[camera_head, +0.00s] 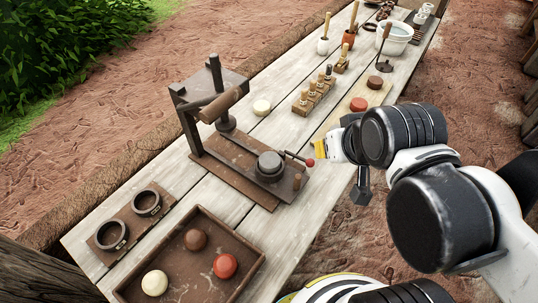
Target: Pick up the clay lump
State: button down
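Three round clay lumps lie in a brown wooden tray (186,217) at the near end of the table. One is a dark brown lump (196,240), one a red lump (225,266) and one a cream lump (155,283). I cannot tell which one the task means. My gripper (361,190) is at the table's right edge, to the right of the press and well away from the tray. A dark finger part hangs down from it.
A wooden press (230,150) with a red-knobbed handle stands mid-table. Two dark rings (147,204) on a board lie left of the tray. A cream disc (261,107), a stamp rack (311,95), red disc (359,104) and water basin (396,36) stand farther back.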

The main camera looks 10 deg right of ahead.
aim_at(270, 163)
jog(key=k+j+z, duration=0.85)
jog(key=k, duration=0.2)
jog(key=l, duration=0.1)
